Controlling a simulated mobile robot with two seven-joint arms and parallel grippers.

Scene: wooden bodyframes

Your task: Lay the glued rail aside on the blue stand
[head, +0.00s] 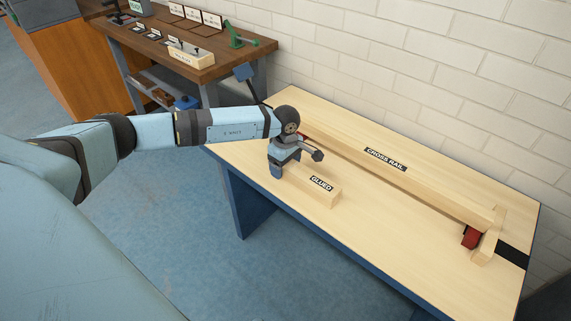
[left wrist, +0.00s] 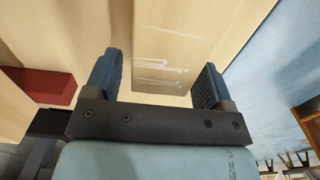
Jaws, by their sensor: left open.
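The glued rail (head: 327,194), a short pale wooden piece with a black "GLUED" label, lies on the wooden-topped table near its front edge. My left gripper (head: 296,163) is at the rail's far left end, pointing down. In the left wrist view the rail (left wrist: 176,45) runs between the two open fingers (left wrist: 160,80), with a gap visible beside them. It has pale glue-like streaks on its face. I cannot identify the blue stand for certain. My right gripper is not in view.
A long cross rail (head: 400,173) lies along the table (head: 405,245), with a red block (head: 471,237) and a wooden end piece (head: 488,240) at its right end. A dark workbench (head: 145,40) stands at the back left. Blue floor is open in front.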

